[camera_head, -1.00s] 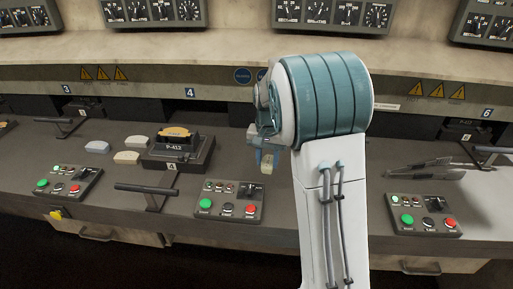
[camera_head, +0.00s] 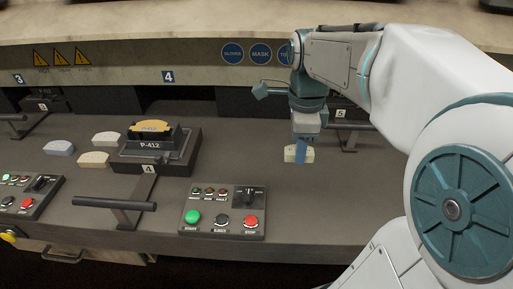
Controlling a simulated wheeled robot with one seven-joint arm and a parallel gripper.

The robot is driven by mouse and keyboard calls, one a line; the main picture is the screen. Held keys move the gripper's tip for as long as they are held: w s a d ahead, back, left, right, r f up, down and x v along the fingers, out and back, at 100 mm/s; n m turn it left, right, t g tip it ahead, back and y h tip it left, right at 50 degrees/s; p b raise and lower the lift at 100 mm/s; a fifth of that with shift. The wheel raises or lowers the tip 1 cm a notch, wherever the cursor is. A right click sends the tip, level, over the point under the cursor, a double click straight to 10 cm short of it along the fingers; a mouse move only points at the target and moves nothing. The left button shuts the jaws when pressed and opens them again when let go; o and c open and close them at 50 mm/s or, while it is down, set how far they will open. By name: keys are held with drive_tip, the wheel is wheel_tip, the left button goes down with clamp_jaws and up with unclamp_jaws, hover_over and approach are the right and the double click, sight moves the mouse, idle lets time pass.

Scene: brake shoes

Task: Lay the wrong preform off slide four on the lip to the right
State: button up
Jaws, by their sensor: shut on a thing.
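My gripper (camera_head: 304,148) is shut on a pale cream preform (camera_head: 292,155) and holds it over the grey lip (camera_head: 250,155), to the right of slide four. I cannot tell whether the preform touches the lip. Slide four (camera_head: 180,163) is a dark block marked P-412 with a 4 plate on its front. A yellow-orange piece (camera_head: 152,126) sits in its top.
A handle bar (camera_head: 115,203) and a button panel (camera_head: 223,211) stand in front. Another handle (camera_head: 348,127) is just right of my gripper. The lip between slide four and my gripper is clear.

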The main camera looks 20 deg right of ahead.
hover_over(266, 163)
wheel_tip(266, 163, down, 6)
drive_tip(key=shift+s+f, duration=0.1)
drive_tip(key=shift+f, duration=2.15)
drive_tip(key=shift+f, duration=0.2)
drive_tip(key=o, duration=1.1)
drive_tip(key=shift+c, duration=0.2)
